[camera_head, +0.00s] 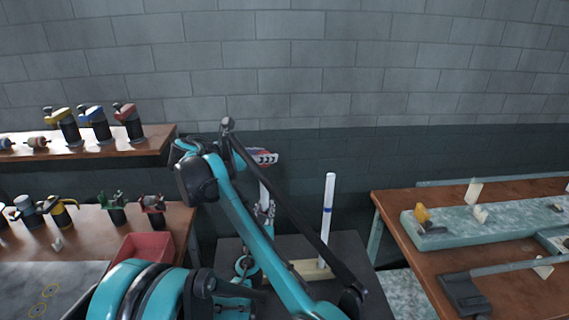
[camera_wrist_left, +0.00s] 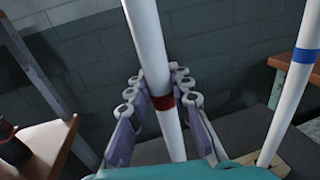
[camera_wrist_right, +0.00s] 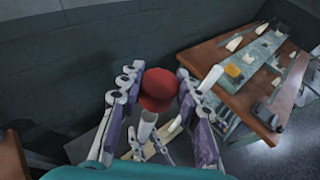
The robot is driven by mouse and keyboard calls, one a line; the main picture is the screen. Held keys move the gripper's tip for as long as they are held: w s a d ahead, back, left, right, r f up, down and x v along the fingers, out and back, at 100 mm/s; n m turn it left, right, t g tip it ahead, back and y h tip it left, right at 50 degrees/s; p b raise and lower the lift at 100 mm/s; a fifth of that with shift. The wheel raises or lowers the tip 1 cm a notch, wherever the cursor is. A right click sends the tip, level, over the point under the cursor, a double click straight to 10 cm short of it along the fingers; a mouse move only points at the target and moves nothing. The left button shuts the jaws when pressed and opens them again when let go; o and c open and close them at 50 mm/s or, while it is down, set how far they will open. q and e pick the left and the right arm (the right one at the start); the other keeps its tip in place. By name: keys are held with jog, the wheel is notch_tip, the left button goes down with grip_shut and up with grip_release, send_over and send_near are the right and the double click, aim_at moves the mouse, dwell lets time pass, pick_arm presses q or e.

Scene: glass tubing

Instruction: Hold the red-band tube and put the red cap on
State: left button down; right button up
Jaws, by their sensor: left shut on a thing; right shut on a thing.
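The white red-band tube (camera_wrist_left: 152,50) runs up between the fingers of my left gripper (camera_wrist_left: 160,100), which is shut on it at the red band. In the head view the tube (camera_head: 264,190) stands close to upright, and my left gripper (camera_head: 265,213) is partly behind my arm. My right gripper (camera_wrist_right: 155,95) is shut on the red cap (camera_wrist_right: 159,84). In the head view my right gripper (camera_head: 263,157) is at the tube's upper end. The tube's end (camera_wrist_right: 147,127) shows just below the cap; whether they touch, I cannot tell.
A blue-band tube (camera_head: 328,210) stands upright in a wooden block (camera_head: 308,270) on the dark stand, right of the held tube. A red bin (camera_head: 140,247) is on the left bench. A bench with a pale board (camera_head: 470,230) is at right. A shelf with clamps is upper left.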

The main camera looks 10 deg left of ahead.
aim_at(264, 178)
dwell(0.4)
jog(key=shift+f, duration=2.9)
jog(key=o, duration=0.9)
notch_tip(264, 178, up, 10)
jog(key=shift+f, duration=0.1)
